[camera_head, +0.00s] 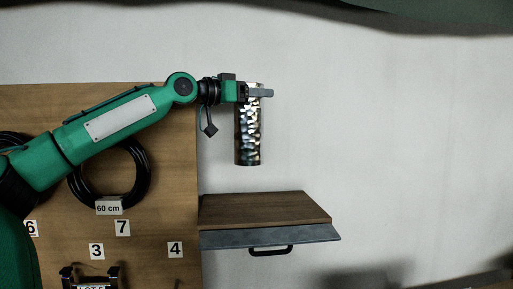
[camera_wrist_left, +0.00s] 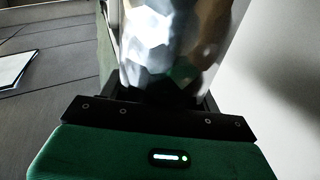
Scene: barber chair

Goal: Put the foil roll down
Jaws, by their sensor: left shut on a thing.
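The foil roll (camera_head: 248,135) is a shiny, crumpled-looking silver cylinder. It hangs upright in the head view, with my left gripper (camera_head: 258,91) shut around its upper end. The roll also fills the upper middle of the left wrist view (camera_wrist_left: 172,45), between the fingers, which are mostly hidden there. In the head view its lower end is above a small wooden-topped shelf (camera_head: 265,207), with a visible gap between them. My right gripper is not in view.
A wooden board (camera_head: 175,215) with number labels stands at the left. A black cable coil (camera_head: 145,185) with a "60 cm" tag (camera_head: 109,207) hangs on it. The shelf has a grey front with a black handle (camera_head: 270,251), and its top looks bare. Pale wall lies to the right.

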